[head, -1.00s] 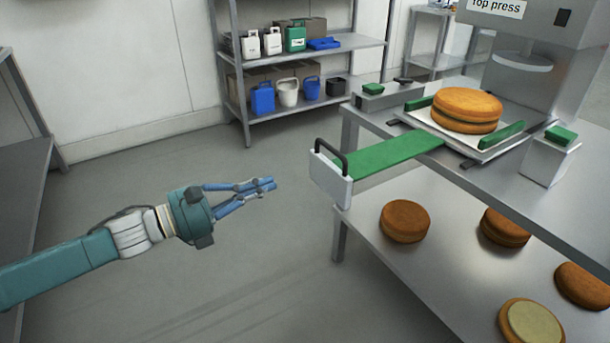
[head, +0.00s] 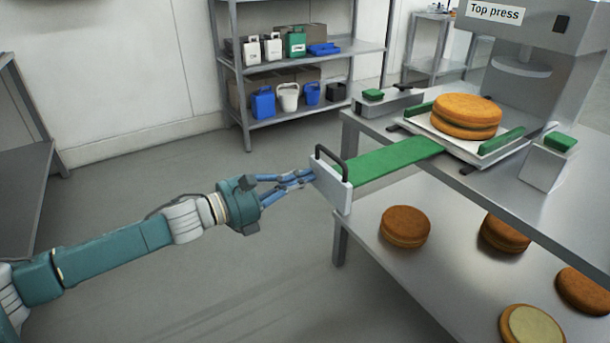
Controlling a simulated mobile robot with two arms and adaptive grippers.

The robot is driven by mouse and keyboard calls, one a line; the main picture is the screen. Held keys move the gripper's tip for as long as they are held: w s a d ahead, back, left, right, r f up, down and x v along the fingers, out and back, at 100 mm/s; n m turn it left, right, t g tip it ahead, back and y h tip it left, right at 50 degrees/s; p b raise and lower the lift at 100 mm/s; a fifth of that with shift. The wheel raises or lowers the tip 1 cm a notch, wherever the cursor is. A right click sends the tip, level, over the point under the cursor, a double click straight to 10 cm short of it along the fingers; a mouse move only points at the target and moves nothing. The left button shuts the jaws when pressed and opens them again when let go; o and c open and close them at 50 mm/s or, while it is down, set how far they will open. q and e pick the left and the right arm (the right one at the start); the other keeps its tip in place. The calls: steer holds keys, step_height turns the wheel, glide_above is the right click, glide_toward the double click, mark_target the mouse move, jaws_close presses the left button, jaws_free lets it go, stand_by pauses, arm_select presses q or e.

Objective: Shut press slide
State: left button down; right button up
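The press slide is a green strip (head: 400,161) with a pale front plate (head: 331,184) and a dark handle (head: 331,158). It sticks out from the table edge, to the left of the press (head: 545,75) labelled "Top press". A filled round (head: 466,112) sits on the pale tray (head: 480,152) at the slide's inner end, out in front of the press. My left gripper (head: 313,177) is shut and empty, its fingertips together at the outer face of the front plate. I cannot tell whether they touch it. My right gripper is not in view.
Green-topped blocks (head: 546,162) flank the tray. Several rounds (head: 404,227) lie on the lower shelf (head: 390,290) beneath the slide. A rack (head: 345,50) with jugs and bins stands at the back. The floor left of the table is clear.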

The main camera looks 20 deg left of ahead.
arm_select(q)
steer(key=shift+w+d, duration=0.2)
steer(key=shift+w, duration=0.1)
steer(key=shift+d, duration=0.1)
